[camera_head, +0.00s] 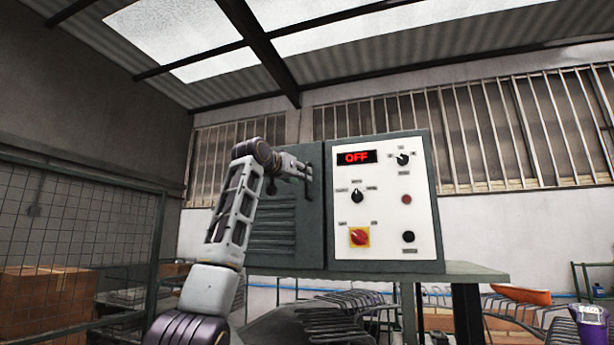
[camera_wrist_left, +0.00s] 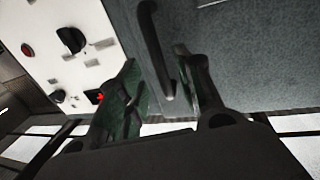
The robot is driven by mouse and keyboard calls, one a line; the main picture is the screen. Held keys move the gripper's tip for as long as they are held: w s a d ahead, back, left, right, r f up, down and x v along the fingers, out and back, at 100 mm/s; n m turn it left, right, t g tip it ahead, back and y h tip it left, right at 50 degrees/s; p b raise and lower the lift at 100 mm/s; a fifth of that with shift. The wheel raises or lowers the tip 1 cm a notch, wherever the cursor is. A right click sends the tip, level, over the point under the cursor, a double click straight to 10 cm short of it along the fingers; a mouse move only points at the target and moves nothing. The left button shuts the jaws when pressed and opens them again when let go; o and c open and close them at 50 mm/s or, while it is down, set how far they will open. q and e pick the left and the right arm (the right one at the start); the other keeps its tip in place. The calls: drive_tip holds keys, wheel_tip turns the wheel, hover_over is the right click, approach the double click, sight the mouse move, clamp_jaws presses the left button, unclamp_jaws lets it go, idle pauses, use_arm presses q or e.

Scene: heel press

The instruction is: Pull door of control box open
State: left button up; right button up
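The control box has a white panel (camera_head: 382,205) with a red OFF display, knobs and buttons. To its left is the grey-green door (camera_head: 272,228) with louvres, which looks closed. My left gripper (camera_head: 307,180) is at the upper right part of the door, beside the panel. In the left wrist view the dark bar handle (camera_wrist_left: 153,40) stands on the grey door face (camera_wrist_left: 255,60). The left gripper's two fingers (camera_wrist_left: 160,65) are apart, with the handle between them in the picture. I cannot tell whether they touch it. My right gripper is out of view.
The box stands on a green table (camera_head: 475,270). A wire mesh fence (camera_head: 75,235) with cardboard boxes (camera_head: 45,300) behind it is at the left. Metal racks (camera_head: 345,310) are below the table, and an orange object (camera_head: 522,294) lies at the right.

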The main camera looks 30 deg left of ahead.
sight(307, 193)
use_arm(q)
drive_tip(key=shift+w+a+p, duration=0.1)
drive_tip(key=shift+w+p, duration=1)
drive_tip(key=shift+w, duration=1.25)
clamp_jaws()
